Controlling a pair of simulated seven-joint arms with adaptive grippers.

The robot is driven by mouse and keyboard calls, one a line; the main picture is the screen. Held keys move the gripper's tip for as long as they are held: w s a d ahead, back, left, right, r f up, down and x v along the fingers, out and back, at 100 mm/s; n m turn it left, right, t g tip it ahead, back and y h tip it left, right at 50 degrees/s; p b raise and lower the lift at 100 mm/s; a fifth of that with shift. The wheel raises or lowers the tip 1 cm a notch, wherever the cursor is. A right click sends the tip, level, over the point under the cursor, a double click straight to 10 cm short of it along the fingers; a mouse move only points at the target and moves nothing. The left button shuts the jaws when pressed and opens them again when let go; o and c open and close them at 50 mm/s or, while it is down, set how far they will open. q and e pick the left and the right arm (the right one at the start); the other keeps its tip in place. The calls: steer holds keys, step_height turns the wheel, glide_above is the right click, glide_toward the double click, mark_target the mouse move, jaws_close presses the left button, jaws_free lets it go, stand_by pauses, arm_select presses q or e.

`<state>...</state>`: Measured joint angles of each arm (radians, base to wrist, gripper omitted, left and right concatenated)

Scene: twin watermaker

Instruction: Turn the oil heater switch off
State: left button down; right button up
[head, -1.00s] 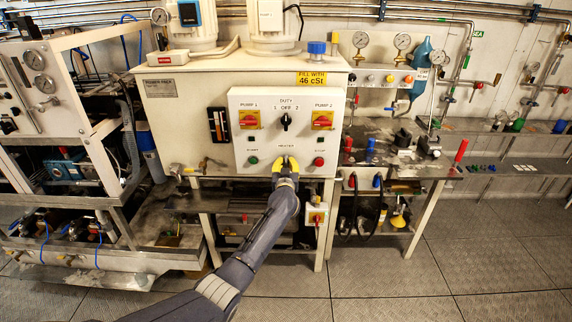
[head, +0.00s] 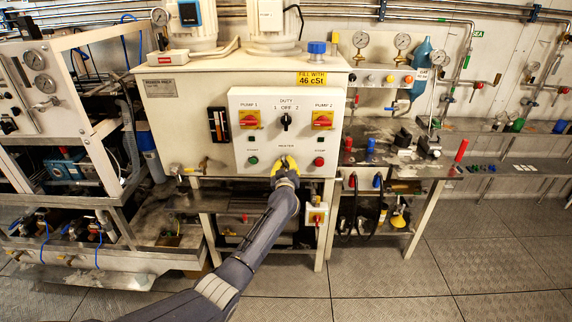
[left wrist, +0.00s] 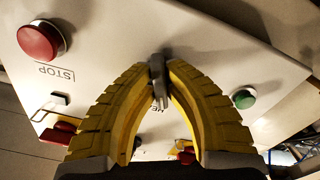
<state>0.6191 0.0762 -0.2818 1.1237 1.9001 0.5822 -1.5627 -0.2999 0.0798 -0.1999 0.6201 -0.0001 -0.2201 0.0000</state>
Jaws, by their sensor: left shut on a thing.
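The heater switch (left wrist: 157,72) is a small dark knob on the white control panel (head: 240,140), below the heater label. In the left wrist view, the yellow fingertips of my left gripper (left wrist: 160,68) are shut on the knob from both sides. In the head view, my left gripper (head: 284,162) reaches up to the panel's lower middle and hides the switch. The knob's exact pointing direction is hard to tell. My right gripper is not in view.
A green start button (head: 253,160) and a red stop button (head: 319,161) flank the gripper. Above are the black duty switch (head: 286,121) and the red-yellow pump 1 (head: 249,118) and pump 2 (head: 322,120) switches. The floor in front is clear.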

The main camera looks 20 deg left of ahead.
arm_select(q)
steer(key=n, duration=0.6)
steer(key=shift+n, duration=0.3)
steer(key=n, duration=0.6)
steer(key=shift+n, duration=0.3)
steer(key=c, duration=1.5)
jaws_free()
steer(key=shift+o, duration=0.2)
steer(key=v, duration=1.2)
